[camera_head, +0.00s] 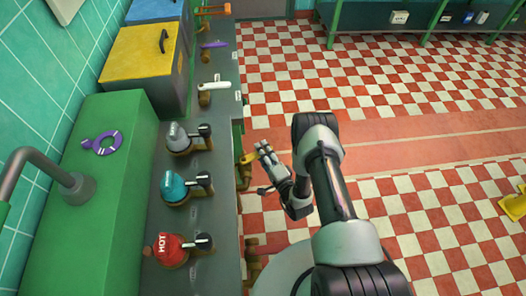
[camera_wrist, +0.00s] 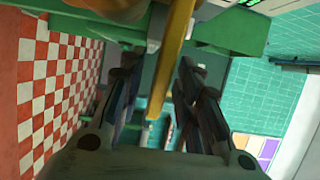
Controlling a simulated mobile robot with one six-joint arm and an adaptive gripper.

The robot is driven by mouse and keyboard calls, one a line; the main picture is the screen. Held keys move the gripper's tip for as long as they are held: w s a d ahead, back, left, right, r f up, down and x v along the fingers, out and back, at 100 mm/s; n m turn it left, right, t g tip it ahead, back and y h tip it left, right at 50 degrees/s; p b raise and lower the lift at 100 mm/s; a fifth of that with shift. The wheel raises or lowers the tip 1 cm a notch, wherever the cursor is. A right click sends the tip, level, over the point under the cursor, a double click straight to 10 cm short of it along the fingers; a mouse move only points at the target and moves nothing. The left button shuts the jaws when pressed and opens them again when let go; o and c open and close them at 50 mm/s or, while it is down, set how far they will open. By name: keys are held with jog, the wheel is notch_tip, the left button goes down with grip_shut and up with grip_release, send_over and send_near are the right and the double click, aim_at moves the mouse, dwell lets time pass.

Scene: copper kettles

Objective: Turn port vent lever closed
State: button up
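A yellow lever (camera_head: 249,158) sticks out from the front side of the grey counter, beside my gripper (camera_head: 264,160). I take it to be the port vent lever; I can read no label on it. In the wrist view the yellow lever (camera_wrist: 174,62) runs as a long bar between the two fingers of my gripper (camera_wrist: 157,70). The fingers are apart, with gaps showing on both sides of the bar. I cannot tell whether either finger touches it. The lever's pivot is hidden.
Grey (camera_head: 179,137), teal (camera_head: 174,187) and red "HOT" (camera_head: 171,250) kettle-like pieces with black handles line the counter (camera_head: 222,215). A white-handled piece (camera_head: 214,85) stands farther back. A yellow object (camera_head: 514,205) is on the checkered floor at right. The floor beside the counter is mostly open.

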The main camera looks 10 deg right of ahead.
jog(key=shift+s, duration=0.1)
jog(key=v, duration=1.1)
jog(key=shift+s+d, duration=0.15)
jog(key=shift+s, duration=0.25)
jog(key=shift+c, duration=0.2)
